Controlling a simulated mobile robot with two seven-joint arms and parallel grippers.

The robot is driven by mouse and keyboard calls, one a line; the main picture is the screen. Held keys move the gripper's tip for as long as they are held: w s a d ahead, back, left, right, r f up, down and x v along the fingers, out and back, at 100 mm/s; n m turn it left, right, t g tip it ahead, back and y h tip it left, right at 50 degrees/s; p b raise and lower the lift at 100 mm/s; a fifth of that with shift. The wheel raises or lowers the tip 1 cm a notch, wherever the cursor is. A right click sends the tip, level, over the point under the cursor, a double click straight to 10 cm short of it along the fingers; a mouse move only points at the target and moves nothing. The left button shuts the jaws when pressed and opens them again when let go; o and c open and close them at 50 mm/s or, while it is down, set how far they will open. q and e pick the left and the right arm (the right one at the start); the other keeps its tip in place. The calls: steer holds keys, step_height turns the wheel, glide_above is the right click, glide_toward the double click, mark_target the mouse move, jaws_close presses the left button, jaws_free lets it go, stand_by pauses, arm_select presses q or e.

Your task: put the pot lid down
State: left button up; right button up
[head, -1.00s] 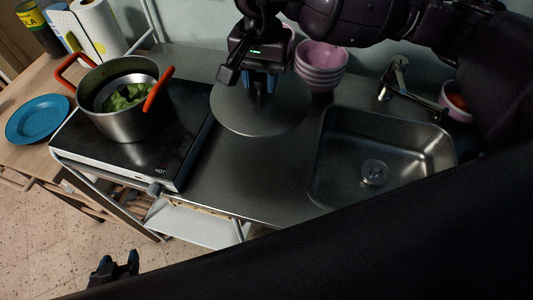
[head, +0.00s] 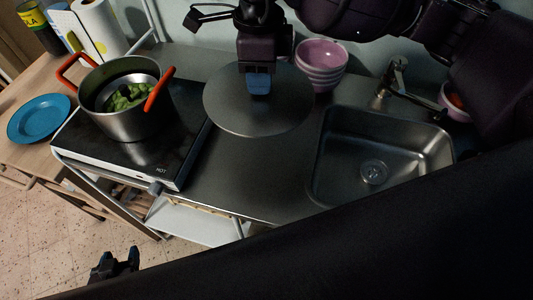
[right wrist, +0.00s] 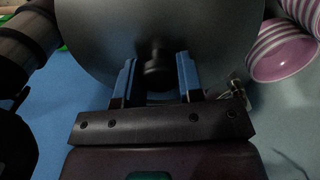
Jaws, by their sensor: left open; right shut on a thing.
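The pot lid (head: 245,117), a flat grey metal disc, is over the steel counter between the hob and the sink. My right gripper (head: 259,88) is above its middle, shut on the lid's dark knob, which shows between the blue fingers in the right wrist view (right wrist: 155,72). I cannot tell whether the lid touches the counter. The steel pot (head: 124,124) with orange handles stands uncovered on the hob, with green food and a smaller round rim inside. My left gripper (head: 116,263) is open and empty, low at the lower left over the floor.
The black hob (head: 165,153) lies left of the lid. Stacked pink bowls (head: 322,62) stand close behind it at the right. The sink (head: 335,180) with its tap (head: 397,75) is to the right. Bare counter (head: 255,175) lies in front. A blue plate (head: 40,118) is far left.

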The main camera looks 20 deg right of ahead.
steer(key=m, duration=0.5)
steer(key=shift+s+d+r+m, duration=0.1)
steer(key=shift+s+d+m, duration=0.2)
steer(key=shift+s+m, duration=0.1)
steer(key=m, duration=0.5)
steer(key=shift+d+m, duration=0.2)
steer(key=shift+m, duration=0.1)
step_height(320, 180, down, 20)
steer(key=o, duration=1)
step_height(320, 180, up, 12)
steer(key=shift+a, duration=0.1)
stand_by(0.5)
